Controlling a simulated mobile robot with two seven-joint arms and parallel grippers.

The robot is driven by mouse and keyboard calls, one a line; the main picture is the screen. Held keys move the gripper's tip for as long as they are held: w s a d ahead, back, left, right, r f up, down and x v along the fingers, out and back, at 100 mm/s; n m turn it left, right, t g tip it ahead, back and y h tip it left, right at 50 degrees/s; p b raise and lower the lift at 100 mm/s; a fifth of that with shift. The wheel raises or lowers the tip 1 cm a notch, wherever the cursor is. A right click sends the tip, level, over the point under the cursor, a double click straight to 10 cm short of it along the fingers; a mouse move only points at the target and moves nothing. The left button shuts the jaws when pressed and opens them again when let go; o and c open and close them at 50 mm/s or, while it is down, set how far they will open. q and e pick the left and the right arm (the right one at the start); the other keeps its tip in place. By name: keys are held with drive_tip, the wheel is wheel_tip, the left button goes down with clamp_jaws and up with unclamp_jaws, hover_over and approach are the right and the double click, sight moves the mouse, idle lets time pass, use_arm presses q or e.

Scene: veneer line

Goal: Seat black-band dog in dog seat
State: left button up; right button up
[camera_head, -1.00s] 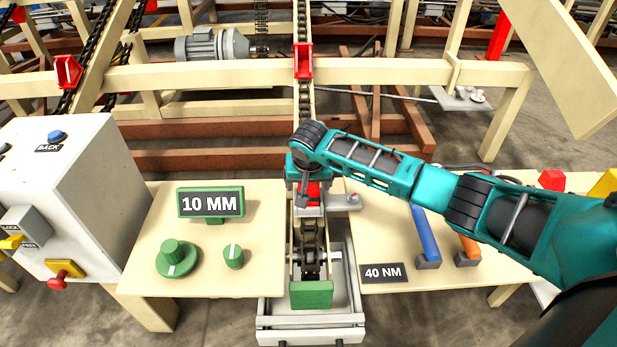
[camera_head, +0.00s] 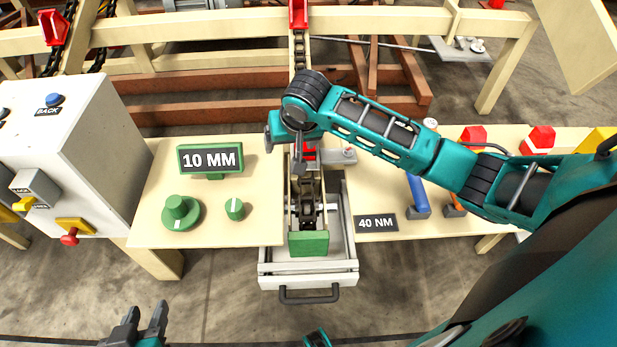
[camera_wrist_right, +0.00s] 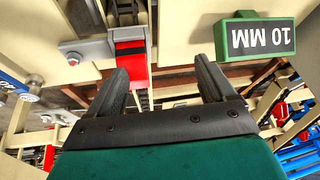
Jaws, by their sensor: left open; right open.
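A red dog with a dark band (camera_wrist_right: 129,48) stands at the bench's chain section in the right wrist view, just past the tip of one finger; in the head view its red part (camera_head: 310,155) is partly hidden by my right wrist. My right gripper (camera_wrist_right: 160,68) is open, fingers either side of a gap, with nothing held; I cannot tell if it touches the dog. In the head view the right gripper (camera_head: 299,160) hangs over the chain section. My left gripper (camera_head: 143,318) is open and empty at the bottom left, in front of the bench. I cannot make out the dog seat for certain.
A green 10 MM sign (camera_head: 210,159) and two green knobs stand on the bench's left. More red dogs (camera_head: 473,136) and a blue-handled tool (camera_head: 418,195) stand right, behind the 40 NM plate (camera_head: 377,223). A white control box (camera_head: 75,150) borders the left. The front floor is clear.

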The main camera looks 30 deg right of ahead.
drive_tip(key=s+a+f+n+y, duration=0.1)
drive_tip(key=s+a+f, duration=0.1)
drive_tip(key=s+a+f+n+t+y, duration=0.1)
drive_tip(key=s+a+f, duration=0.1)
drive_tip(key=s+a, duration=0.1)
drive_tip(key=s+a+f+n+t+y, duration=0.1)
drive_tip(key=s+a+f, duration=0.1)
drive_tip(key=s, duration=0.1)
drive_tip(key=shift+s+a+f+n+y, duration=0.2)
drive_tip(key=shift+a+f+n+y, duration=0.1)
drive_tip(key=shift+f, duration=0.05)
drive_tip(key=s+d+n+t, duration=0.2)
drive_tip(key=s+t, duration=0.1)
drive_tip(key=s, duration=0.6)
drive_tip(key=shift+s+d+f+t, duration=0.25)
drive_tip(key=shift+s+t, duration=0.05)
drive_tip(key=shift+t, duration=0.1)
